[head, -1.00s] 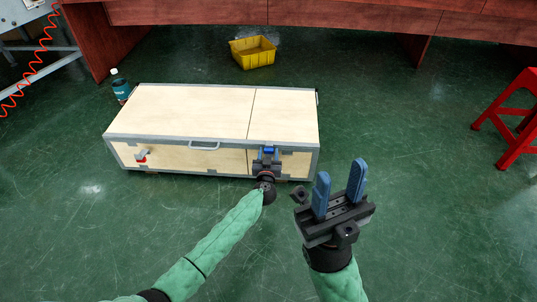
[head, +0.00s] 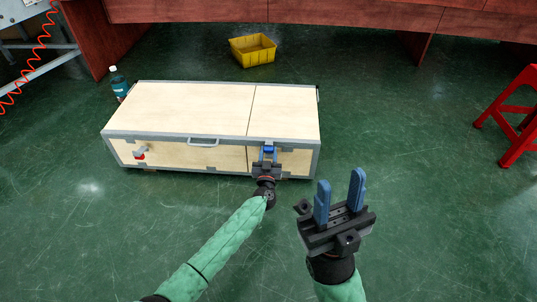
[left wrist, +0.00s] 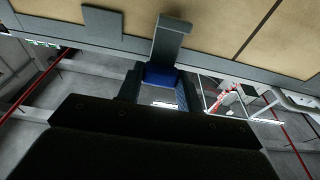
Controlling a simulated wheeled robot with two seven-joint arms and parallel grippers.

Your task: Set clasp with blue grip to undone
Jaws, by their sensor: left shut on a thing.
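The clasp with blue grip (head: 269,149) is on the right part of the front of a wooden case (head: 190,108) with grey edging. In the left wrist view its blue grip (left wrist: 160,76) sits between my fingers, with a grey arm running from it to the case edge. My left gripper (head: 268,159) is shut on this grip, in front of the case. It hides part of the clasp, so I cannot tell its exact angle. My right gripper (head: 340,190) is open and empty, with blue fingers pointing up, apart from the case at right.
Another clasp with a red grip (head: 140,155) is at the front left of the case, near a handle (head: 203,142). A bottle (head: 119,83) stands behind the left end. A yellow bin (head: 252,50) and a red stool (head: 512,115) stand apart. The green floor in front is clear.

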